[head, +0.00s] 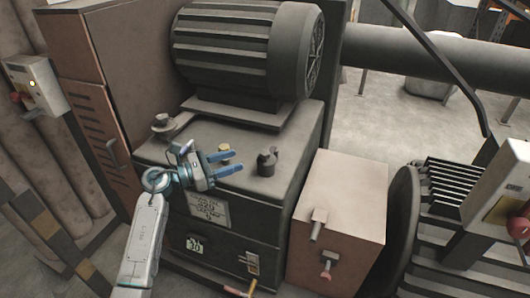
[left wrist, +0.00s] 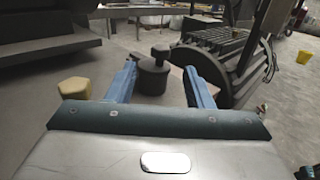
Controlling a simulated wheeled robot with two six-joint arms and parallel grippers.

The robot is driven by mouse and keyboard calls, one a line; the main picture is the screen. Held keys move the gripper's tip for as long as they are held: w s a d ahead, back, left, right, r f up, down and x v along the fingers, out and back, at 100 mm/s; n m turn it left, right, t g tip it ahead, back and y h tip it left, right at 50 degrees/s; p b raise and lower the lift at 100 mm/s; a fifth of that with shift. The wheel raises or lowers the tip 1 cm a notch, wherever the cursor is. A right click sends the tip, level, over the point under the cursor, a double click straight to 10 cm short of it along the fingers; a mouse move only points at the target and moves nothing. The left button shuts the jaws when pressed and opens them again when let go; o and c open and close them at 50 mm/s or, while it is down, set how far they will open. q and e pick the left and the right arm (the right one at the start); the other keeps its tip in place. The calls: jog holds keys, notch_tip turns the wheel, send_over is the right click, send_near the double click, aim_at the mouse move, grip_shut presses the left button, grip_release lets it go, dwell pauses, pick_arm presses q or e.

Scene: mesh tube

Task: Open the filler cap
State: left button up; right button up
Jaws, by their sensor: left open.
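My left gripper (head: 234,161) is open and empty, with its blue fingers reaching right above the top of the grey machine housing. A small yellow cap (head: 224,149) stands on the housing top, just beyond the fingers; in the left wrist view the yellow cap (left wrist: 75,89) is left of the left finger. A dark round fitting with a knob on top (head: 267,162) stands to the right of the fingertips. In the left wrist view this dark fitting (left wrist: 152,76) shows between the two fingers, farther ahead. Which fitting is the filler cap is not marked. My right gripper is out of view.
A large ribbed motor (head: 245,50) sits behind the fittings. Another fitting (head: 168,124) is at the housing's left back corner. A pinkish box with a tap (head: 340,205) stands to the right, beside a dark wheel (head: 402,225). A brown cabinet (head: 100,135) stands left.

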aim_at(266, 152)
pick_arm(q)
jog(key=p+x, duration=0.3)
jog(key=x, duration=0.6)
jog(key=shift+s+d, duration=0.1)
jog(key=shift+d, duration=0.1)
jog(key=shift+w+d, duration=0.3)
jog(key=shift+d, duration=0.3)
jog(key=shift+d+f, duration=0.1)
jog(key=shift+d, duration=0.05)
jog(key=shift+c, duration=0.2)
jog(key=c, duration=0.8)
grip_shut()
